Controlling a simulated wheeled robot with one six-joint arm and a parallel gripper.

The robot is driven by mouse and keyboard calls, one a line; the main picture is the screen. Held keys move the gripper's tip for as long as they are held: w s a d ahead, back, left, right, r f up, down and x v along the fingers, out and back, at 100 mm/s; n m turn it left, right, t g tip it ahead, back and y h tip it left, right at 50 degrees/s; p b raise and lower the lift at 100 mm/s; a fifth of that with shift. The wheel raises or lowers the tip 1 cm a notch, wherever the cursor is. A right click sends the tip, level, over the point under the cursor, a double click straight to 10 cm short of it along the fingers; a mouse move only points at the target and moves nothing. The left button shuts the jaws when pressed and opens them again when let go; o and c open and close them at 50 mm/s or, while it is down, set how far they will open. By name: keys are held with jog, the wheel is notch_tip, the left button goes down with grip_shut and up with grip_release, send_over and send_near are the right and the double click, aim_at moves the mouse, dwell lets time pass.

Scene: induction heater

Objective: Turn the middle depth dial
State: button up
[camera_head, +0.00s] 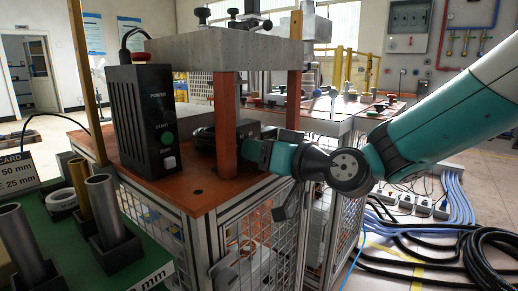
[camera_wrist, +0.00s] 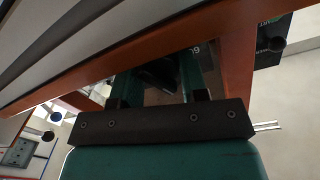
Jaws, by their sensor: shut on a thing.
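My gripper (camera_wrist: 158,72) reaches in under the grey top slab of the heater stand, between its orange-red posts. In the wrist view its two teal fingers stand either side of a dark dial (camera_wrist: 153,78), and they are shut on it. The dial's markings are not readable. In the head view the teal and black wrist end (camera_head: 257,151) enters from the right, and the front post (camera_head: 224,125) hides the fingertips. A dark unit (camera_head: 203,137) shows left of that post.
A black control box (camera_head: 146,118) with a green button and POWER and START labels stands on the left of the orange tabletop (camera_head: 190,192). The grey slab (camera_head: 222,49) is close above my gripper. Metal tubes (camera_head: 105,205) stand at front left. Cables (camera_head: 450,215) lie on the floor at right.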

jog(key=o, duration=0.9)
jog(key=b+v, duration=0.3)
jog(key=v, duration=1.4)
jog(key=shift+s+d, duration=0.15)
jog(key=shift+d, duration=0.05)
